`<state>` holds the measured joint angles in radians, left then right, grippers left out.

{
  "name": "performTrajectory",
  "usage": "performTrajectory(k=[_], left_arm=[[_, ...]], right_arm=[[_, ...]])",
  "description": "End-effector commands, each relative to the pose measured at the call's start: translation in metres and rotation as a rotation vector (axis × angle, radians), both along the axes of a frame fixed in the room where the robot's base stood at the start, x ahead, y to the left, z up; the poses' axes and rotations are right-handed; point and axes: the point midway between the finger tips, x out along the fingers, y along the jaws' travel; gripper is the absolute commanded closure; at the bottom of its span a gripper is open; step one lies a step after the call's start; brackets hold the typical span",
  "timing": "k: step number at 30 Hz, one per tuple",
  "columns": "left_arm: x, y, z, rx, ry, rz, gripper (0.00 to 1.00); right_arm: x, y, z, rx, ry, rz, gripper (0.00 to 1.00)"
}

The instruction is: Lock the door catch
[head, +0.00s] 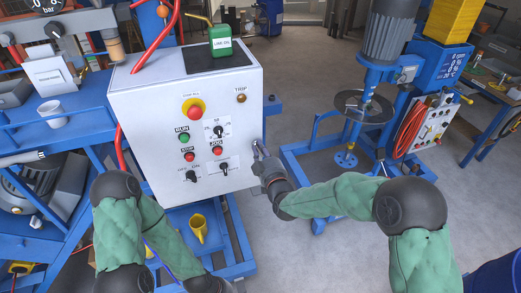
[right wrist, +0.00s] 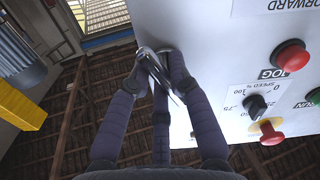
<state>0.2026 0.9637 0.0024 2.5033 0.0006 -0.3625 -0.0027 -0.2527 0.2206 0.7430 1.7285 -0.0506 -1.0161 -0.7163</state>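The door catch is a small silver metal lever (head: 259,148) on the right edge of the white control cabinet (head: 150,105). In the right wrist view the lever (right wrist: 160,74) lies between my dark fingertips. My right gripper (head: 261,160) is at the cabinet's edge, and its fingers (right wrist: 163,66) converge on the lever from both sides, seeming closed on it. The fingers partly hide the catch's base.
The cabinet front carries a red stop button (head: 193,108), other buttons and dark rotary knobs (head: 224,168). A green can (head: 220,40) stands on top. A yellow funnel (head: 198,228) is below.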

Motion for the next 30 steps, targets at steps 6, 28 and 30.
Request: performTrajectory(k=[6,28,30], left_arm=[[0.000,0.000,-0.003,0.000,0.000,0.000,1.00],[0.000,0.000,-0.066,0.000,0.000,0.000,1.00],[0.000,0.000,-0.066,0.000,0.000,0.000,1.00]], right_arm=[[0.000,0.000,-0.001,0.009,0.002,0.000,1.00],[0.000,0.001,-0.004,0.394,0.129,0.000,1.00],[0.000,0.001,-0.003,0.400,0.132,0.000,1.00]])
